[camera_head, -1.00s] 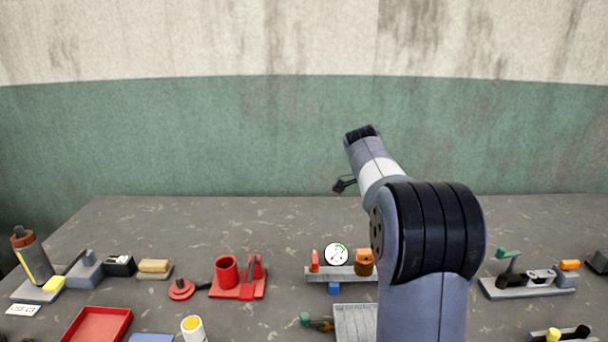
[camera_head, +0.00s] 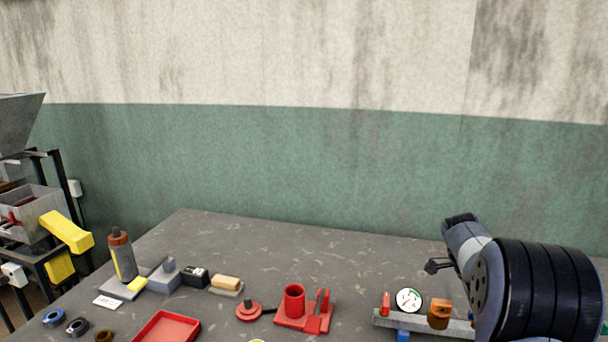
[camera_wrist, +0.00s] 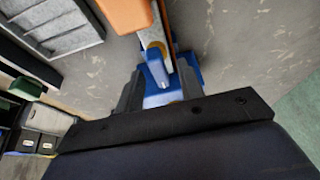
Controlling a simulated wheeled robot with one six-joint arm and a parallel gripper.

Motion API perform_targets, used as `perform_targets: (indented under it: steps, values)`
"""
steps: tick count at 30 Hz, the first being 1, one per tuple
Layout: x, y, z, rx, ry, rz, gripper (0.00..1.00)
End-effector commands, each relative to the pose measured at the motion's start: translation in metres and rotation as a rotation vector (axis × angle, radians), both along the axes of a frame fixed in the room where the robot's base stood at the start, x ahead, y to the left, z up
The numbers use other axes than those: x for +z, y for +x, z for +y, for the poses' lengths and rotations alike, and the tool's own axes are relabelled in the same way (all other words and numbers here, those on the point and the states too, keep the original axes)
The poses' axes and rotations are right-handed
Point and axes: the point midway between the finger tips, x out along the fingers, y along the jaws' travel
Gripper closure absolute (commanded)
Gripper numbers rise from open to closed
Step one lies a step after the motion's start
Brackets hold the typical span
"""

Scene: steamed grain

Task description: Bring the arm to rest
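My arm stands at the right edge of the head view, bent over the table, its lower part cut off by the frame. The fingers of my gripper are not visible there. In the wrist view my gripper (camera_wrist: 160,82) points down at the table with its two dark fingers apart. Between and beyond the fingers shows a blue part (camera_wrist: 155,70) of the gauge fixture, which seems to lie below rather than in the grip. I see nothing clearly held.
The grey table (camera_head: 270,250) carries a gauge fixture (camera_head: 386,320) near my arm, a red stand with a cup (camera_head: 294,300), a red tray (camera_head: 165,330), a sponge (camera_head: 225,283) and a bottle (camera_head: 123,258). A machine with a hopper (camera_head: 18,120) stands at left. The table's back strip is clear.

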Motion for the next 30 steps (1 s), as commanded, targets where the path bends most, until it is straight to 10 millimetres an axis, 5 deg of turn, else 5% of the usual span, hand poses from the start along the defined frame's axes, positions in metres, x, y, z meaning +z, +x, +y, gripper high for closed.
perform_targets:
  steps: [8, 24, 30]
  values:
    - [0.003, 0.001, 0.001, -0.044, 0.0, -0.002, 0.64]
    - [0.1, 0.012, 0.04, -0.04, 0.0, -0.005, 0.64]
    - [0.064, 0.007, 0.026, -0.043, 0.001, 0.004, 0.64]
